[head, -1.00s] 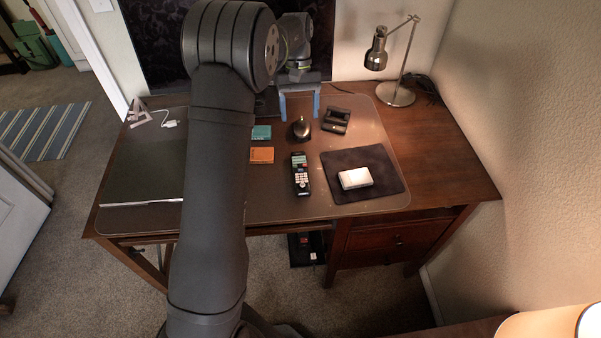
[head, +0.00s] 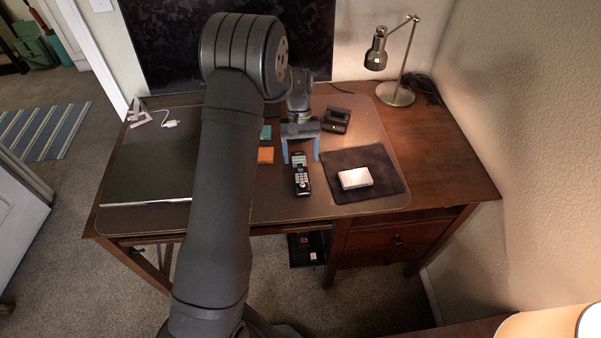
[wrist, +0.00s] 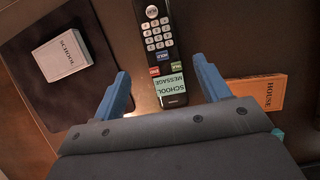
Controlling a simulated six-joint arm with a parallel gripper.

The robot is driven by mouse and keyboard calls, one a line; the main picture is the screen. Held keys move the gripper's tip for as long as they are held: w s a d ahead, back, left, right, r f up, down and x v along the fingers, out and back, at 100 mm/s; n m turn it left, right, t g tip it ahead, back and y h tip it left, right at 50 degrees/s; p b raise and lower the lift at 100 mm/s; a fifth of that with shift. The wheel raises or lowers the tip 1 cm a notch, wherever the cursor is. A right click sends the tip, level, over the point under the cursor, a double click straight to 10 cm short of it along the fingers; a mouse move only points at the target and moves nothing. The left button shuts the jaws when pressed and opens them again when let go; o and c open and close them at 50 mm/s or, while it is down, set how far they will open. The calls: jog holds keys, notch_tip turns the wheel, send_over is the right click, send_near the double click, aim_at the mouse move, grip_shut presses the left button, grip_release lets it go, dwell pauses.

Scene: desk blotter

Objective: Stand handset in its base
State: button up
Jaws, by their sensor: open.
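The black handset (head: 301,177) lies flat on the clear blotter, its keypad facing up. In the wrist view the handset (wrist: 158,42) shows its keys and a green label reading "SCHOOL MESSAGE" near its end. My gripper (head: 301,158) is open, its two blue fingers above the handset's far end, one to each side. In the wrist view my gripper (wrist: 163,82) straddles the labelled end without visible contact. The dark base (head: 336,120) stands on the blotter behind and right of the gripper.
A white box (head: 355,178) marked "SCHOOL" sits on a dark mat (head: 385,187) right of the handset. An orange block (head: 265,155) marked "HOUSE" and a teal block (head: 266,132) lie to the left. A lamp (head: 396,95) stands at the back right.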

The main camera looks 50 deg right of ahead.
aim_at(300, 169)
jog(key=x, duration=0.4)
jog(key=shift+w+a+f, duration=0.1)
jog(key=shift+a+f, duration=0.05)
jog(key=shift+f, duration=0.25)
jog(key=c, duration=1.1)
jog(key=shift+r, duration=0.15)
